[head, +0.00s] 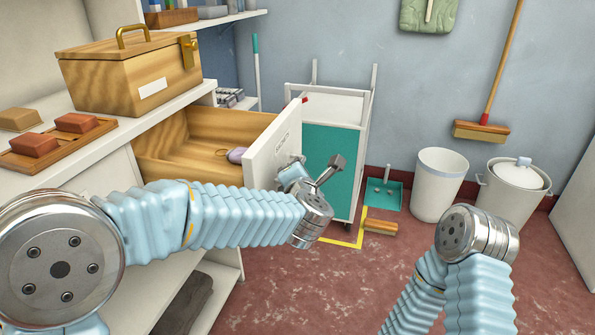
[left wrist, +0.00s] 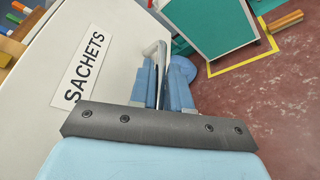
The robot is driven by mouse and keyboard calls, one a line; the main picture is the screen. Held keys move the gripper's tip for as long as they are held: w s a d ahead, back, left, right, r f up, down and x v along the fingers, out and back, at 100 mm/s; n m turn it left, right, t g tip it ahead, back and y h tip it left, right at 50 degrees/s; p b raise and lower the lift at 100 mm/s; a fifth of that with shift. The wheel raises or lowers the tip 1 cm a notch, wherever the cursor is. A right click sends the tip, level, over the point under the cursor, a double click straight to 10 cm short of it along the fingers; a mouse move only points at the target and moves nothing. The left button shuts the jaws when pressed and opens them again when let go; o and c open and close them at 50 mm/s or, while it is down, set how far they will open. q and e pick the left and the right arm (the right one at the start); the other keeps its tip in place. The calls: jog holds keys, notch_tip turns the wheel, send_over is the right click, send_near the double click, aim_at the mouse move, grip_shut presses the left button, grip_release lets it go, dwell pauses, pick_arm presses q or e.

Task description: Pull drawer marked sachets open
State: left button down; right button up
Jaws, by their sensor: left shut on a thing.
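The drawer marked SACHETS stands pulled well out of the white cabinet, its wooden inside (head: 200,140) showing. Its white front (head: 268,150) carries the label, which reads clearly in the left wrist view (left wrist: 83,64). My left gripper (head: 290,170) is at the drawer front; in the left wrist view its blue fingers (left wrist: 162,80) are shut on the pale drawer handle (left wrist: 155,52). The fingers hide part of the handle. A small mauve item (head: 236,155) lies in the drawer near its front. My right arm shows at lower right, but its gripper is out of view.
A wooden box (head: 130,75) and a tray with reddish blocks (head: 60,146) sit on the counter above. A white and teal cart (head: 332,160) stands just behind the drawer front.

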pick_arm(q)
jog(key=c, duration=1.2)
grip_release()
jog(key=shift+o, duration=0.2)
jog(key=b+v, duration=0.1)
jog(key=v, duration=1.2)
jog(key=shift+s, duration=0.4)
jog(key=shift+r, duration=0.1)
